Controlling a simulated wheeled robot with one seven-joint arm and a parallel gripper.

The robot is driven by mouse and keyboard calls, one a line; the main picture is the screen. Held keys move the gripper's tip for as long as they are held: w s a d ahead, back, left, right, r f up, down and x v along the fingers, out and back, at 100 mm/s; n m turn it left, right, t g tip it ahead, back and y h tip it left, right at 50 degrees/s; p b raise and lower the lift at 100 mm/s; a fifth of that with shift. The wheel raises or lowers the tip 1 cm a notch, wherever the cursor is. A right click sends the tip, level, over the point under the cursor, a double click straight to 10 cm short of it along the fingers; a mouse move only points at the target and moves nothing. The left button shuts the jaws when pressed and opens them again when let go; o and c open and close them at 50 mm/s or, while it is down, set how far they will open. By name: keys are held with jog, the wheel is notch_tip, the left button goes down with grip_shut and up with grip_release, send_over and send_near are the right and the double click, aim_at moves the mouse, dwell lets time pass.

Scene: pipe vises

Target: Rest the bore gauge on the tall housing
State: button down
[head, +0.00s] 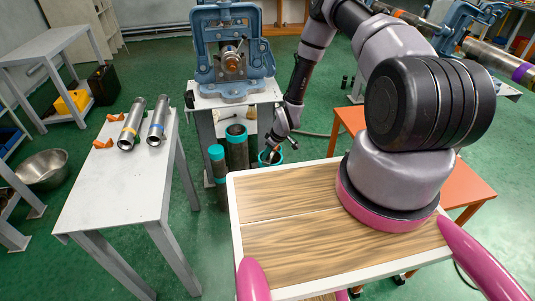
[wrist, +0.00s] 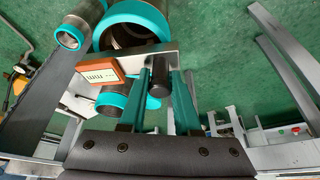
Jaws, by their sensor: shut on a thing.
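Several dark cylinders with teal rims stand on the floor past the wooden top. The tallest-looking, the tall housing (head: 237,148), is in the middle, with a narrower one (head: 217,165) left and a wider one (head: 271,157) right. My gripper (head: 272,152) is low by the right one. In the wrist view my gripper (wrist: 160,88) has its teal fingers shut on the bore gauge (wrist: 97,75), around its black stem. The gauge has a grey bar and an orange-brown box with a white display. A wide open teal-rimmed bore (wrist: 135,28) is behind it; I cannot tell which housing this is.
A blue pipe vise (head: 234,55) stands on a stand behind the housings. A grey table (head: 120,190) at left holds two metal tubes (head: 143,124) and orange blocks. An orange table (head: 470,205) is at right.

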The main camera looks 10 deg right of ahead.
jog(key=shift+f, duration=0.35)
dwell(0.3)
jog(key=c, duration=0.5)
grip_release()
jog(key=shift+c, duration=0.2)
jog(key=shift+r, duration=3.5)
